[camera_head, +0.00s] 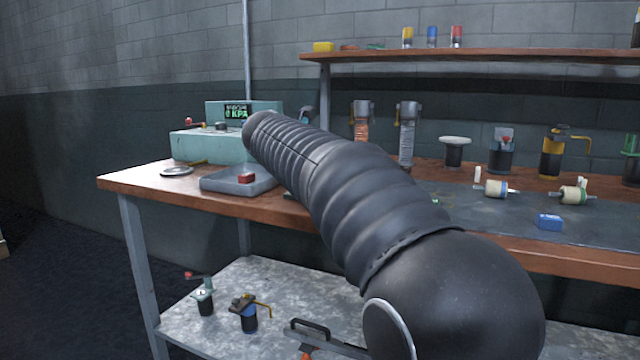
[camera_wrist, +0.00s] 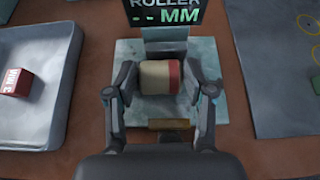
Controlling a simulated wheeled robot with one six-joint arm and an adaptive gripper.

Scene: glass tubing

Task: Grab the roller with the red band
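The roller with the red band (camera_wrist: 158,77) is a short cream cylinder with a red band at its right end. In the wrist view it lies crosswise over a pale square plate (camera_wrist: 222,104), below a display reading "ROLLER -- MM" (camera_wrist: 170,14). My gripper (camera_wrist: 160,76) has one finger at each end of the roller. The fingertips are very close to the ends; I cannot tell whether they press on it. In the head view my arm hides the gripper and this roller.
A grey tray (camera_wrist: 62,78) with a red block (camera_wrist: 15,82) is to the left in the wrist view. A dark mat (camera_wrist: 275,95) is to the right. In the head view two other rollers (camera_head: 495,188) (camera_head: 573,195) and a blue block (camera_head: 549,222) sit on the right.

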